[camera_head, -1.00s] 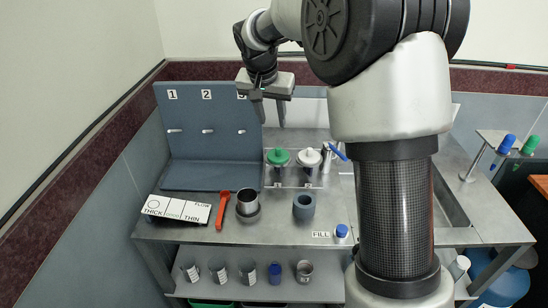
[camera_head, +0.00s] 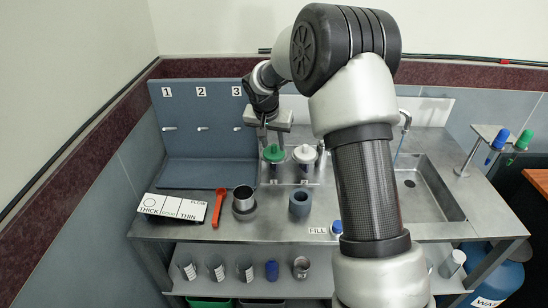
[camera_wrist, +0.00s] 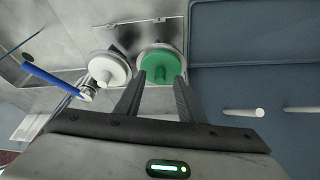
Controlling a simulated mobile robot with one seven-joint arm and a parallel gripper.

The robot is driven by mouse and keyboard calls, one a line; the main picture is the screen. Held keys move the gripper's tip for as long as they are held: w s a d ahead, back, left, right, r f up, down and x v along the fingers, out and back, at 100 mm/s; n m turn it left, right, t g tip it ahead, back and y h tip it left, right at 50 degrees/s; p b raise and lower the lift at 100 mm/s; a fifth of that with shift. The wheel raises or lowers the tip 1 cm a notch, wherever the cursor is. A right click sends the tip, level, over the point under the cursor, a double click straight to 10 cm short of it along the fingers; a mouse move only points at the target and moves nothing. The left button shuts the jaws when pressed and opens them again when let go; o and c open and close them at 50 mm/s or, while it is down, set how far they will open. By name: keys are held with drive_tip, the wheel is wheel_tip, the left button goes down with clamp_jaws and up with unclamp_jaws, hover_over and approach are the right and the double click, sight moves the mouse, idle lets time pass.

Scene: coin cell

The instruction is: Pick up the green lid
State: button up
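The green lid (camera_head: 273,154) is a round disc with a knob, on a container in the rack at the middle of the bench. It also shows in the wrist view (camera_wrist: 158,60), ahead of the fingers. My gripper (camera_head: 271,145) is above the lid in the head view, pointing down. In the wrist view my gripper (camera_wrist: 161,77) is open, its fingertips near the lid's two sides at the near edge. Nothing is held between the fingers. Whether the fingers touch the lid cannot be told.
A white lid (camera_head: 304,153) stands close to the right of the green one. A blue-grey panel (camera_head: 209,105) with numbered pegs rises at the left. A dark metal cup (camera_head: 244,198) and a grey ring-shaped holder (camera_head: 300,204) stand in front. A sink (camera_head: 428,190) is at the right.

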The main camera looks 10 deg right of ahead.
clamp_jaws()
drive_tip(key=shift+r, duration=0.15)
